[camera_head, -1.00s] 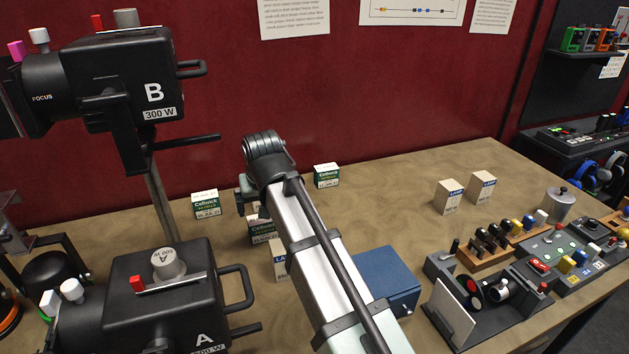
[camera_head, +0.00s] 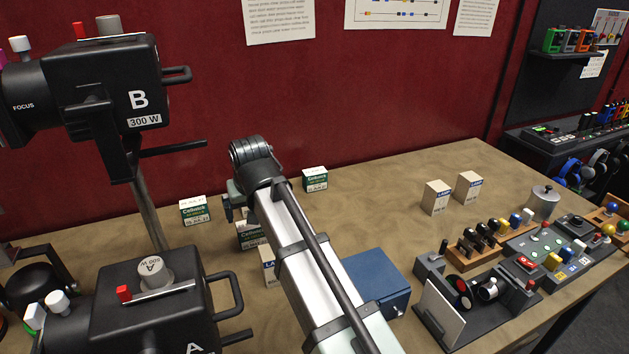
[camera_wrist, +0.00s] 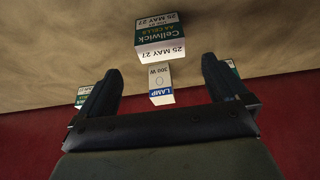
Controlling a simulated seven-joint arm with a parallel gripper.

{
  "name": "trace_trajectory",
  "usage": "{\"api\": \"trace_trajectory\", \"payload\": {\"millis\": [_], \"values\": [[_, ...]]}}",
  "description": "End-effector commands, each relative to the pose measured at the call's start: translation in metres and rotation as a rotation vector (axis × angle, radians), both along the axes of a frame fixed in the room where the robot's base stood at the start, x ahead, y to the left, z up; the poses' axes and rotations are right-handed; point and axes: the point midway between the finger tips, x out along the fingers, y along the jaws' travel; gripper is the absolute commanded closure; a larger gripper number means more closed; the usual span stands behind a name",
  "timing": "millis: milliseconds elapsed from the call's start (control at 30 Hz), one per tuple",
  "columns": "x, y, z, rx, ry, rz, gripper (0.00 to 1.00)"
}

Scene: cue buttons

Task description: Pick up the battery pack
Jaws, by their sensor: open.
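Several green-and-white Cellwick battery packs stand on the table: one at the left (camera_head: 194,210), one at the right (camera_head: 315,179), and one nearer (camera_head: 249,236), partly hidden by my arm. My gripper (camera_wrist: 160,66) is open and empty. In the wrist view a Cellwick pack marked 25 MAY 27 (camera_wrist: 160,38) lies beyond and between the fingertips, apart from them. Two more green-and-white boxes are partly hidden behind the left finger (camera_wrist: 83,95) and right finger (camera_wrist: 232,65). In the head view my gripper is mostly hidden behind the arm.
A white lamp box (camera_wrist: 160,85) shows between the fingers. A blue box (camera_head: 377,283) stands right of my arm. Two lamp boxes (camera_head: 436,197) (camera_head: 469,188) stand farther right, behind button panels (camera_head: 545,255). Lamp housings A (camera_head: 150,300) and B (camera_head: 115,85) crowd the left.

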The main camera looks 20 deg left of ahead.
Motion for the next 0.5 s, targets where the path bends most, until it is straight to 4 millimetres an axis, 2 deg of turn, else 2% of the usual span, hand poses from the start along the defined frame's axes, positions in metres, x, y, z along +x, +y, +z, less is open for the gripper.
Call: {"api": "trace_trajectory", "payload": {"millis": [167, 267, 400, 500], "values": [[0.019, -0.016, -0.001, -0.001, 0.001, -0.034, 0.0], [0.045, -0.038, -0.004, -0.004, 0.004, -0.08, 0.0], [0.102, -0.069, -0.008, -0.014, 0.014, -0.164, 0.0], [0.147, -0.084, -0.009, -0.019, 0.025, -0.216, 0.0]]}}
